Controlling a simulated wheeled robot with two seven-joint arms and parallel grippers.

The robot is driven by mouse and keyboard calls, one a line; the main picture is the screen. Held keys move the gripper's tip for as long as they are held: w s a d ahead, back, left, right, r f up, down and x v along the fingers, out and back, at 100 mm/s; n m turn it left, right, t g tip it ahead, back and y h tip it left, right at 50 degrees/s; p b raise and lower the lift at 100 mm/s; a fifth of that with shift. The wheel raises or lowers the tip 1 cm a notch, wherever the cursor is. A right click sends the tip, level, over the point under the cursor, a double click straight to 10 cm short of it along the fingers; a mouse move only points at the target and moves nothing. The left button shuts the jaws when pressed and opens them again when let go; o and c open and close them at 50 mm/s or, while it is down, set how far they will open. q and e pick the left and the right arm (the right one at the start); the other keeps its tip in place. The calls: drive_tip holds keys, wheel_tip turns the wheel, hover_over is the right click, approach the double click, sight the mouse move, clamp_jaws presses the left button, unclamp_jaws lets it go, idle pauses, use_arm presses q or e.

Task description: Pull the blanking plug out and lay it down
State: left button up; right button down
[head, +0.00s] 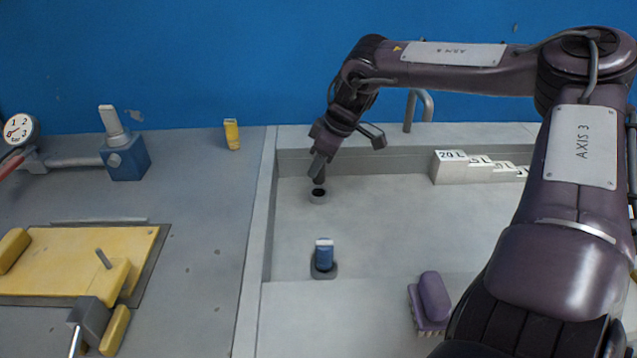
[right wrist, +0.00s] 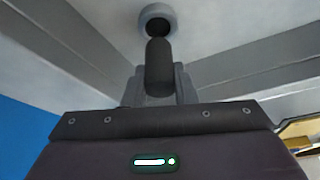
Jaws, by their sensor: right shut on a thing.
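The blanking plug (right wrist: 158,65) is a dark, rounded cylinder between the fingers of my right gripper (right wrist: 159,88). My right gripper (head: 319,168) is shut on it and points down into the grey basin (head: 400,205). The socket also shows in the right wrist view (right wrist: 147,14), past the plug's far end. The plug's end is close over the hole and looks clear of it, though the gap is hard to judge. My left gripper is not in view.
A blue item with a white top (head: 324,253) stands in a dark holder near the front. A purple brush (head: 432,298) lies to its right. Numbered steps (head: 450,170) and a tap (head: 425,103) stand behind. The basin floor between is clear.

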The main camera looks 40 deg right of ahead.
idle(0.5)
drive_tip(key=shift+r+p, duration=1.6)
drive_tip(key=shift+r, duration=0.5)
